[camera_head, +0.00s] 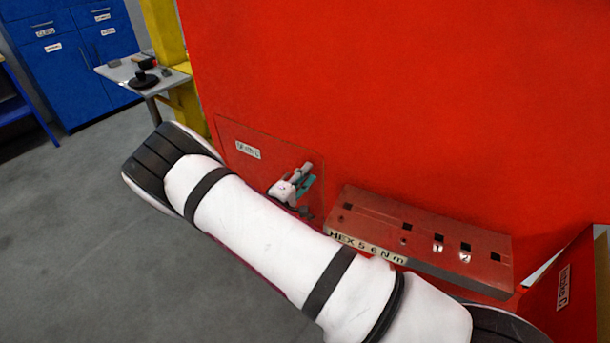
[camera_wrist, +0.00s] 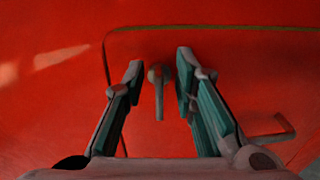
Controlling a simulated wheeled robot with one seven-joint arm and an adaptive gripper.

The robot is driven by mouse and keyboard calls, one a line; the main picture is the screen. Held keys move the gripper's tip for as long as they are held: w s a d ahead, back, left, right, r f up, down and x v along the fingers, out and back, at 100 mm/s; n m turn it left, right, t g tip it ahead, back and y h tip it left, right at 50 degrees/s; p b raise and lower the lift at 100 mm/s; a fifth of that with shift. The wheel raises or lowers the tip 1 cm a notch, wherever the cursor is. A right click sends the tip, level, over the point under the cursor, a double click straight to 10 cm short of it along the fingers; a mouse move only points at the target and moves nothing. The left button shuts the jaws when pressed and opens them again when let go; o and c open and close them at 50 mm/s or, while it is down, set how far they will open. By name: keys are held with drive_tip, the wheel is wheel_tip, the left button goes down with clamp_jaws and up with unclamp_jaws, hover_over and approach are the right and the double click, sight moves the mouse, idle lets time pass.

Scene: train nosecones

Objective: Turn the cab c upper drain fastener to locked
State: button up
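The drain fastener (camera_wrist: 159,88) is a small grey round head with a short lever hanging straight down. It sits on the red panel (camera_head: 240,130) inside a thin outlined hatch, which also shows in the wrist view (camera_wrist: 240,65). My gripper (camera_wrist: 159,65) is open. Its two teal-padded fingers stand on either side of the fastener, with visible gaps; whether the tips reach its depth is unclear. In the head view my gripper (camera_head: 306,178) is at the hatch, and the fastener cannot be made out there. A white label (camera_head: 248,150) on the hatch is too blurred to read.
A red ledge (camera_head: 375,210) marked "HEX 5 6 N m", with several square holes, juts out right of the hatch. A labelled red box (camera_head: 563,290) stands at lower right. A small table (camera_head: 150,88) with dark items and blue cabinets (camera_head: 75,60) are at left. A grey bar (camera_wrist: 270,138) shows in the wrist view.

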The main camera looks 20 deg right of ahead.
drive_tip(key=v, duration=1.2)
drive_tip(key=s+d+r+m+g+y, duration=0.2)
drive_tip(key=s+d+r+m+g, duration=0.3)
drive_tip(key=r, duration=0.4)
drive_tip(key=s+d+r+m+g+y, duration=0.2)
drive_tip(key=s+d+r+g, duration=0.35)
drive_tip(key=r, duration=0.35)
drive_tip(key=s+a+r+m+t+y, duration=0.1)
drive_tip(key=s+r+t+y, duration=0.3)
drive_tip(key=s+r+y, duration=0.5)
drive_tip(key=shift+s+a+r+y, duration=0.4)
drive_tip(key=shift+s+a+r, duration=0.25)
drive_tip(key=shift+s+r, duration=2.95)
drive_tip(key=shift+s+f+t, duration=0.25)
drive_tip(key=shift+s+f, duration=0.25)
